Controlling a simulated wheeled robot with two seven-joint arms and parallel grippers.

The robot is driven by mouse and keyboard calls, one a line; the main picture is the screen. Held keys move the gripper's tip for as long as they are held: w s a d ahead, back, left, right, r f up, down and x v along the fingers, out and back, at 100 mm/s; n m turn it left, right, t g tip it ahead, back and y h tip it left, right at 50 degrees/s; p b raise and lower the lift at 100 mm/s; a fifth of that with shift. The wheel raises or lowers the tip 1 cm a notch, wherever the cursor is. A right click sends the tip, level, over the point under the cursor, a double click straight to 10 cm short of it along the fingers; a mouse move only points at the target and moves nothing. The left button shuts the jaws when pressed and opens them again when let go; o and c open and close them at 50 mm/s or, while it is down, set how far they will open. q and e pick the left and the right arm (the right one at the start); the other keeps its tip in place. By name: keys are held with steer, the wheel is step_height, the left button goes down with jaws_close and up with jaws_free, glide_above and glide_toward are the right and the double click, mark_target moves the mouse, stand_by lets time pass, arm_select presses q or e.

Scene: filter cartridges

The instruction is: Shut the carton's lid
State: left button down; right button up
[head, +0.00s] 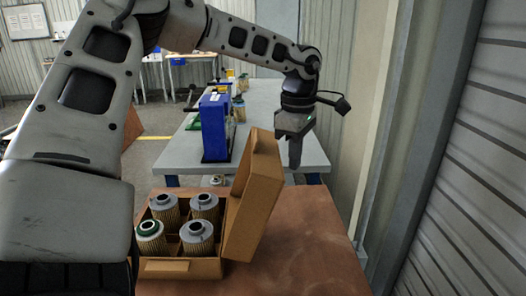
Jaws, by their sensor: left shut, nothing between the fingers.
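The carton (205,268) stands on the brown table in front of me, with several filter cartridges in its compartments. One cartridge (150,236) has a green top; the others, such as this cartridge (197,236), have grey tops. The carton's lid (254,205) stands up, tilted, along the carton's right side, so the carton is open. My left gripper (295,166) is shut and empty, pointing down just beyond and to the right of the lid's upper edge. I cannot tell whether it touches the lid. My right gripper is not in view.
The brown table (300,262) is clear to the right of the lid. Behind it, a grey table (262,107) bears a blue machine (215,125) and more cartridges. A wall and a ribbed shutter (470,190) stand at the right.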

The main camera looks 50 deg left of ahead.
mark_target(253, 144)
arm_select(q)
steer(key=shift+a+f, duration=0.1)
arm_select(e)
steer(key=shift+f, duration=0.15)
arm_select(q)
steer(key=shift+s+a, duration=0.5)
steer(key=shift+s, duration=0.15)
steer(key=shift+s+a, duration=0.45)
steer(key=shift+s, duration=0.2)
steer(key=shift+r, duration=0.2)
steer(key=shift+s+a+r+p, duration=0.75)
steer(key=shift+s+r, duration=0.05)
steer(key=shift+s, duration=0.1)
steer(key=shift+s+a, duration=0.1)
steer(key=shift+s, duration=0.05)
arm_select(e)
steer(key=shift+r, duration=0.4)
arm_select(q)
steer(key=shift+s+a+r+p, duration=0.6)
steer(key=shift+s+a, duration=0.1)
steer(key=shift+s, duration=0.15)
steer(key=shift+s+a, duration=0.15)
steer(key=shift+s, duration=0.1)
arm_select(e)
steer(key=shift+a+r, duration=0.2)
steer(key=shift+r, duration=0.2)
